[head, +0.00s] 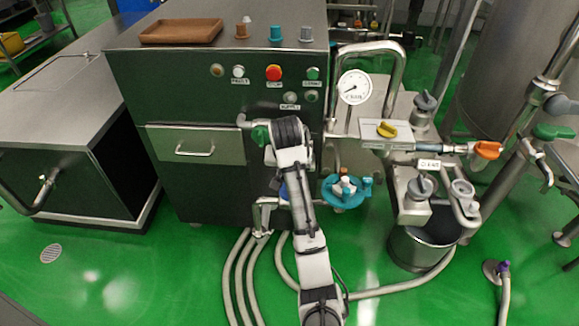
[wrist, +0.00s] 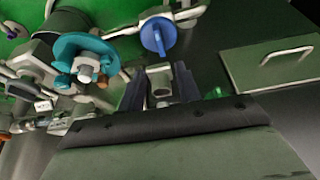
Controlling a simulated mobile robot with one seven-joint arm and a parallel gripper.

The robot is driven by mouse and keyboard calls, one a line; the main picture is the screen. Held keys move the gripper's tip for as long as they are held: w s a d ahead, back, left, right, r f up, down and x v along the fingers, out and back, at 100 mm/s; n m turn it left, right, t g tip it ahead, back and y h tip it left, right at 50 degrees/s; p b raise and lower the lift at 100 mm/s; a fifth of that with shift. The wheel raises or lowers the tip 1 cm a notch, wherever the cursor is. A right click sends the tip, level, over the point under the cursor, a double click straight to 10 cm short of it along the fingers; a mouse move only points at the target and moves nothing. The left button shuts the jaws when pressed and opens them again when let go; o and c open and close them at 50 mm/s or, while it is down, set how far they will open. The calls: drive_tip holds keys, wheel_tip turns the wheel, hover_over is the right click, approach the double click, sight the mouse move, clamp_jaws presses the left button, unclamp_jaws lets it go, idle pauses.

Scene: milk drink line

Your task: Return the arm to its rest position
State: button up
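My arm (head: 306,215) reaches up from the bottom of the head view to the front of the dark cabinet (head: 205,110). Its dark wrist (head: 290,132) is just right of a green valve handle (head: 260,134); the fingers are hidden there. In the wrist view my gripper (wrist: 160,84) shows two dark fingers apart, with a grey metal piece visible between them. I cannot tell whether that piece touches them. The green handle (wrist: 216,92) shows beside the right finger. A blue valve handle (wrist: 158,36) lies beyond the fingertips. I see no object held.
A drawer (head: 195,146) is left of the arm. A teal round fitting (head: 345,192), a gauge (head: 354,87) and piping with an orange handle (head: 487,150) stand to the right. Hoses (head: 241,280) lie on the green floor. A brown tray (head: 181,31) sits on the cabinet.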

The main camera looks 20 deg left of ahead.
drive_tip(key=shift+p+v, duration=0.3)
drive_tip(key=shift+v, duration=0.65)
